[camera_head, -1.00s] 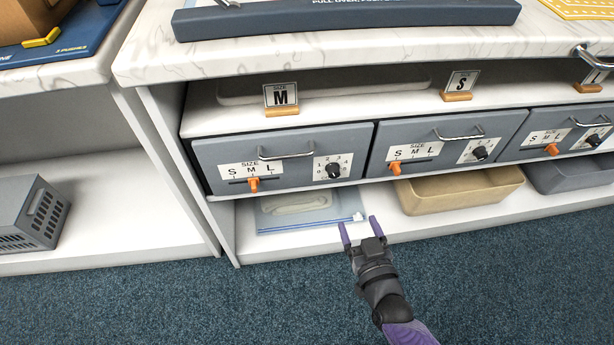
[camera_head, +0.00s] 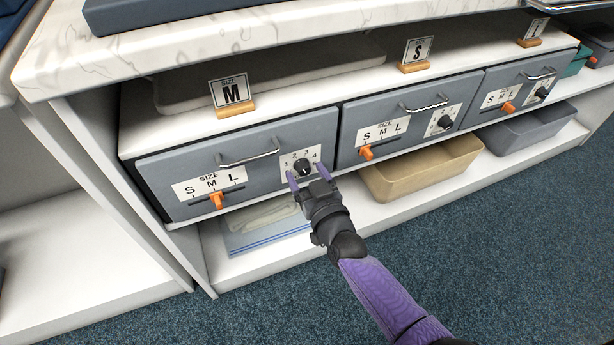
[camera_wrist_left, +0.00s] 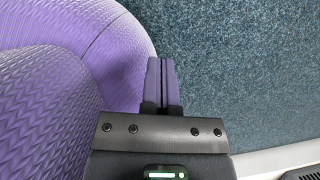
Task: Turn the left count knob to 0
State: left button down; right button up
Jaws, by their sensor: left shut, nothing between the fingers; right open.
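The left count knob (camera_head: 302,167) is a small black dial on a white number plate at the right end of the left grey drawer (camera_head: 262,140). The digits 1 to 4 show around it; a 0 and the knob's exact setting cannot be made out. My right gripper (camera_head: 308,178) is open, its purple fingertips just in front of and below the knob, one towards each side. Whether they touch it I cannot tell. My left gripper (camera_wrist_left: 163,68) shows only in the left wrist view, shut and empty above the blue carpet.
An orange size slider (camera_head: 216,200) sits left of the knob, below a bar handle (camera_head: 248,152). A middle drawer (camera_head: 385,120) and a right drawer continue the row. A tan bin (camera_head: 420,170) and a clear bag (camera_head: 262,232) are on the lower shelf. Carpet is open in front.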

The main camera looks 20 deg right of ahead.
jog(key=shift+c, duration=0.2)
grip_shut()
